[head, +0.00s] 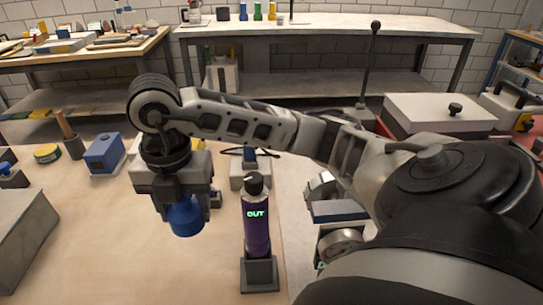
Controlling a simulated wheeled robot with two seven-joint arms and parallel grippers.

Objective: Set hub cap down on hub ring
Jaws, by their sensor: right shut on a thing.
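My right arm reaches in from the right, and its gripper (183,203) points down on the left side of the view. It is shut on a blue rounded piece (186,219), which looks like the hub cap, and holds it over the tan bench top. I cannot make out the hub ring; the gripper and arm may hide it. My left gripper is not in view.
A purple bottle marked CUT (256,229) stands in a dark holder (259,274) right of the gripper. A blue box (104,153) and a grey block (24,240) lie to the left. Round gauges (341,243) stand at right.

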